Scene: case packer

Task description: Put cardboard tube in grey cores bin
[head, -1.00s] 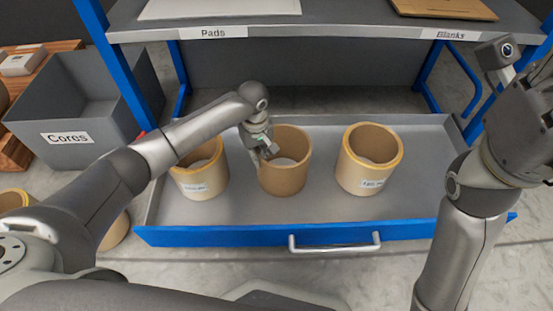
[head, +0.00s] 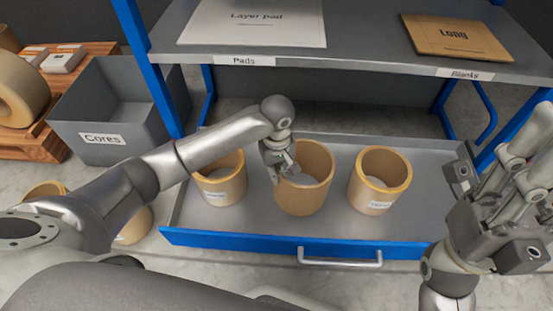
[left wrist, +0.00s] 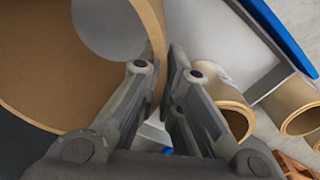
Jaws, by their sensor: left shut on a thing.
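The plain cardboard tube (head: 304,192) stands in the middle of the open drawer in the head view; I cannot tell if its bottom is off the drawer floor. My left gripper (head: 280,172) is shut on the left side of its wall. In the left wrist view the tube (left wrist: 60,90) fills the upper left, and my left gripper (left wrist: 160,95) has one finger inside the wall and one outside. The grey Cores bin (head: 146,122) is at the left, beyond the blue post. My right gripper (head: 522,150) is raised at the right, apart from everything; its opening is unclear.
Two labelled rolls flank the tube in the drawer: a left roll (head: 219,188) and a right roll (head: 372,192). The blue rack post (head: 150,65) stands between drawer and bin. A shelf (head: 370,60) overhangs the drawer's back. More rolls are at the left.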

